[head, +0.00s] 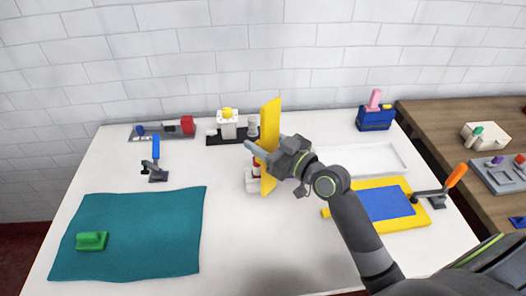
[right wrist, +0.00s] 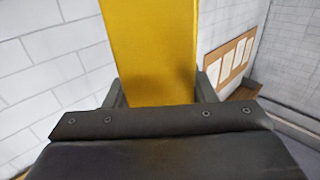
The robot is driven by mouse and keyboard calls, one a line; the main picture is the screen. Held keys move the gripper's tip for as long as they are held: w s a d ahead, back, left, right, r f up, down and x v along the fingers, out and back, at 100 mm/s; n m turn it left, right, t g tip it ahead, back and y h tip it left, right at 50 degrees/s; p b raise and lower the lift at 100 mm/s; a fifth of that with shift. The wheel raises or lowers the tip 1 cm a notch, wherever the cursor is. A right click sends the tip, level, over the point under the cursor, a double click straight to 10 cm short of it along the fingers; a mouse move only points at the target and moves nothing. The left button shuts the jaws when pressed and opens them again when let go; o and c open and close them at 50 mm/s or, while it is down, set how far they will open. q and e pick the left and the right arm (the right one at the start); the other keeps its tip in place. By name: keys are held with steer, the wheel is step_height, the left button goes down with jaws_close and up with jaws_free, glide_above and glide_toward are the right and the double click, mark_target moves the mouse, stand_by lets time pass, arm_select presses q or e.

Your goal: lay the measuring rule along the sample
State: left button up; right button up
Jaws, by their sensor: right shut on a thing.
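The yellow measuring rule (head: 270,130) stands upright above the middle of the white table. My right gripper (head: 268,158) is shut on it. In the right wrist view the yellow rule (right wrist: 150,45) rises between the two fingers of my right gripper (right wrist: 158,88). A teal cloth (head: 135,255), which looks like the sample, lies flat at the front left, well apart from the rule. A green block with a handle (head: 92,241) sits on its left part. My left gripper is not in view.
A white and red object (head: 252,180) stands behind the rule, partly hidden. A blue-handled clamp (head: 156,160) stands beyond the cloth. A yellow-framed blue pad (head: 387,204), a white tray (head: 372,158) and an orange-handled clamp (head: 455,177) are at right. The table's front middle is clear.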

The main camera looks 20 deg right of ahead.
steer(key=shift+f, duration=1.4)
steer(key=shift+f+b, duration=0.15)
steer(key=shift+b, duration=0.25)
steer(key=o, duration=1.1)
steer(key=shift+o, duration=0.2)
